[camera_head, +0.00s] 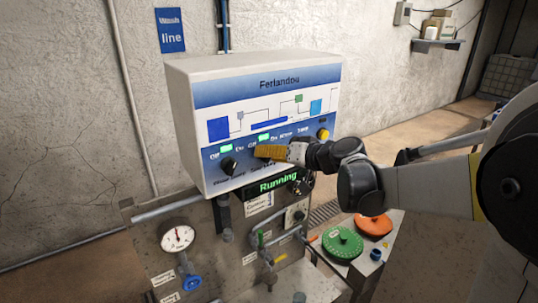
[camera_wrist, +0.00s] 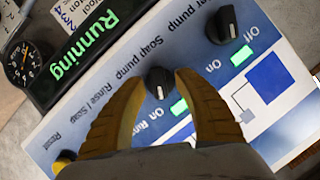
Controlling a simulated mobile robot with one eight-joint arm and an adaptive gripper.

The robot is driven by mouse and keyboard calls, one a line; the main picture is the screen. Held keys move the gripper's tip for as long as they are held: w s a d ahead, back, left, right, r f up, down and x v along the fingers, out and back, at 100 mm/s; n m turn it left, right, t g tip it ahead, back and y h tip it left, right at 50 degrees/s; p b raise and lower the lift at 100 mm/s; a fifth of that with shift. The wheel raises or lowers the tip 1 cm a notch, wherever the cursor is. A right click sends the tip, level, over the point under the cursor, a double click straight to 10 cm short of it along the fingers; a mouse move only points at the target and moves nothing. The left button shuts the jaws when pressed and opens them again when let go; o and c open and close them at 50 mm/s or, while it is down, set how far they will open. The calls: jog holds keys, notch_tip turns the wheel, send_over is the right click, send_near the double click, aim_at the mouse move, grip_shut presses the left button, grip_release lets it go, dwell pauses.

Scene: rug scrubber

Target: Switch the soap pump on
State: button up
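The soap pump knob (camera_wrist: 158,82) is a black rotary knob on the white control panel. In the wrist view it sits between the fingertips of my gripper (camera_wrist: 160,80), with "Soap pump" printed beside it. My yellow fingers are open, one on each side of the knob; I cannot tell whether they touch it. A pale mark shows on the knob, but its exact setting is unclear. A green light (camera_wrist: 179,107) near this knob is lit, partly behind a finger. In the head view my gripper (camera_head: 258,152) is at the panel face and hides the knob.
A second black knob (camera_head: 228,166) sits to the left, with a lit green light (camera_head: 226,148) above it. A yellow button (camera_head: 323,133) is at the panel's right. A display (camera_head: 278,183) below reads "Running". A gauge (camera_head: 178,238) and green lid (camera_head: 342,243) stand lower.

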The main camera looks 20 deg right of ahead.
jog(key=shift+s+d, duration=0.1)
jog(key=v, duration=1.1)
jog(key=shift+s+d, duration=0.15)
jog(key=shift+s, duration=0.2)
jog(key=shift+r, duration=0.15)
jog(key=p+v, duration=0.3)
jog(key=v, duration=0.6)
